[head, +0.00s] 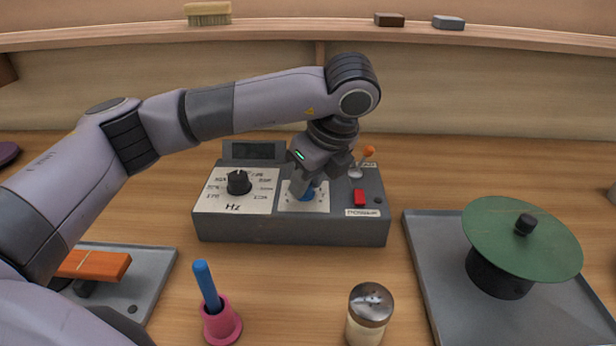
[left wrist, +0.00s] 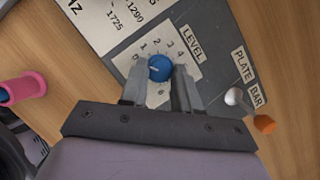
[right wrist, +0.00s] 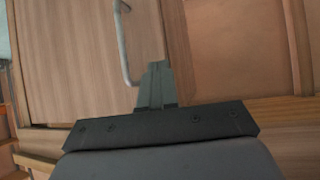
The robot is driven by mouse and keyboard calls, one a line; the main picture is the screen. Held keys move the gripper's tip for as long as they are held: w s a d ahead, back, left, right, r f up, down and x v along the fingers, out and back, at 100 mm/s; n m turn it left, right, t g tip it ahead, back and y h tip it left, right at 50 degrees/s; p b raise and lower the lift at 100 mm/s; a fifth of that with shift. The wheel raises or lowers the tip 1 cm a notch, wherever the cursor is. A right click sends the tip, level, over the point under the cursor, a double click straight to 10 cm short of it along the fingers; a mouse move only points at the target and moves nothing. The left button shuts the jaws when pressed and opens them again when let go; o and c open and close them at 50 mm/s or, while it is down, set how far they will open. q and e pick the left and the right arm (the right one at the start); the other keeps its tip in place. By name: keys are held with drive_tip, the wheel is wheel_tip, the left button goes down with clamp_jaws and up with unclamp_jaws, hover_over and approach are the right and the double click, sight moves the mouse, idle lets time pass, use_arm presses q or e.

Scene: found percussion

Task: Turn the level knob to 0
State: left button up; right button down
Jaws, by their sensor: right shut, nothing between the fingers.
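The level knob (left wrist: 160,68) is a small round blue knob on a white dial plate with numbers around it. A short pale mark on the knob points left in the left wrist view, toward the low-number side. My left gripper (head: 306,191) reaches down over the knob, and its fingers (left wrist: 160,80) stand on both sides of it, close against its sides. In the head view the gripper hides part of the knob (head: 308,196) and its dial. My right gripper (right wrist: 156,70) is shut and empty, before a wooden cabinet front with a metal handle.
The grey box (head: 290,232) also carries a black Hz knob (head: 238,183), a red switch (head: 359,198) and an orange-tipped lever (head: 369,151). In front stand a pink holder (head: 222,326) with a blue stick and a shaker (head: 370,306). A tray (head: 420,260) with a green disc is at right.

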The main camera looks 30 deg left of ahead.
use_arm(q)
drive_tip(key=o, duration=0.3)
drive_tip(key=v, duration=0.7)
drive_tip(key=shift+p, duration=0.45)
drive_tip(key=shift+s, duration=0.1)
